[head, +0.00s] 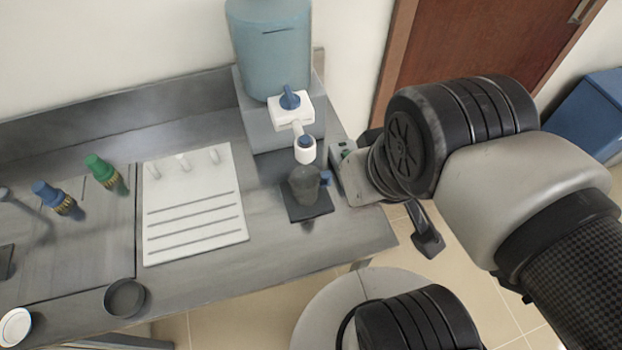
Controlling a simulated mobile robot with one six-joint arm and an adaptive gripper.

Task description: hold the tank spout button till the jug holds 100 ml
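The blue water tank (272,50) stands on a grey block at the back right of the bench. A small translucent grey jug (304,185) stands upright below the spout end on a dark square pad (318,212). Its water level cannot be made out. My gripper (428,238) is right of the jug, past the bench edge.
A white rack (195,205), green and blue fittings (98,165) and a dark round dish (125,297) lie left. A brown door stands behind.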

